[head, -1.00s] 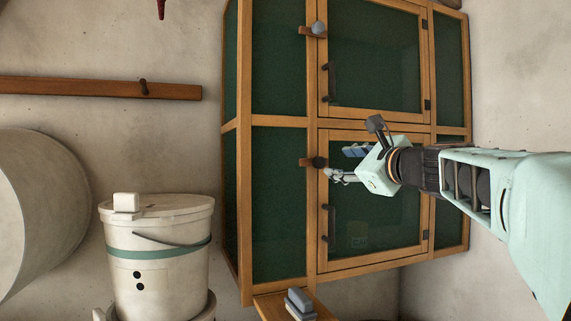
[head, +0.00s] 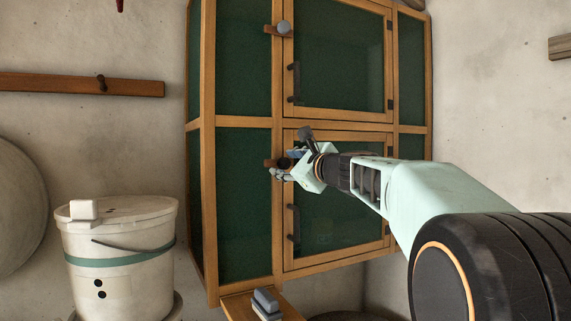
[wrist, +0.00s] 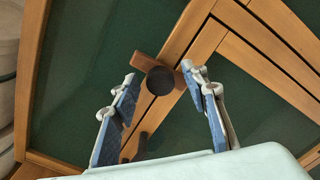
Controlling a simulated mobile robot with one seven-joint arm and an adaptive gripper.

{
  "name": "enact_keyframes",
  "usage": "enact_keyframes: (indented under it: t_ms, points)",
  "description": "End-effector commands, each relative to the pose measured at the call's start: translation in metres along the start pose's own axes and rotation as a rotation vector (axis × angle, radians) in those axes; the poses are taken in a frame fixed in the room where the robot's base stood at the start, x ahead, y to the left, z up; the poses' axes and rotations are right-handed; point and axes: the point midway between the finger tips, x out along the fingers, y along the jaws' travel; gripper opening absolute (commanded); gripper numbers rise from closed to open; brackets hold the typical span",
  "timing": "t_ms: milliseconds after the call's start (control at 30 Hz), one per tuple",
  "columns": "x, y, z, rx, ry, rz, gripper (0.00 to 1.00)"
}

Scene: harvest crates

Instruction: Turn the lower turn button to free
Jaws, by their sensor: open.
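The lower turn button, a brown wooden bar (head: 269,163) with a dark round knob, sits on the cabinet frame beside the lower glazed door (head: 340,215). In the wrist view its bar (wrist: 141,62) lies crosswise to the wooden post, and the dark knob (wrist: 160,81) stands out from it. My gripper (head: 279,174) is at the button and partly hides it in the head view. In the wrist view my gripper (wrist: 159,76) is open, one blue-padded finger on each side of the knob, with visible gaps. Whether the fingertips reach the knob's depth, I cannot tell.
The upper turn button (head: 272,29), with a grey knob, is on the same post above. The lower door has a dark handle (head: 293,222) just below my gripper. A white lidded bucket (head: 120,255) stands left of the cabinet. A wooden ledge (head: 240,303) juts out below.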

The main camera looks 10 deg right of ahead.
Motion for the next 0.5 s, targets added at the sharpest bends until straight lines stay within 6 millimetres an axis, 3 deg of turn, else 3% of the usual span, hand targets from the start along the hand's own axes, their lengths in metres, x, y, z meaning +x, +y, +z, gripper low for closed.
enact_keyframes:
  t_ms: [33, 400, 500]
  points:
    - [-0.0001, 0.0, -0.0001, 0.0, 0.0, 0.0, 0.39]
    - [-0.0003, 0.0, -0.0002, 0.0, 0.0, 0.0, 0.0]
    - [-0.0003, 0.0002, -0.0004, -0.002, 0.0, 0.0, 0.0]
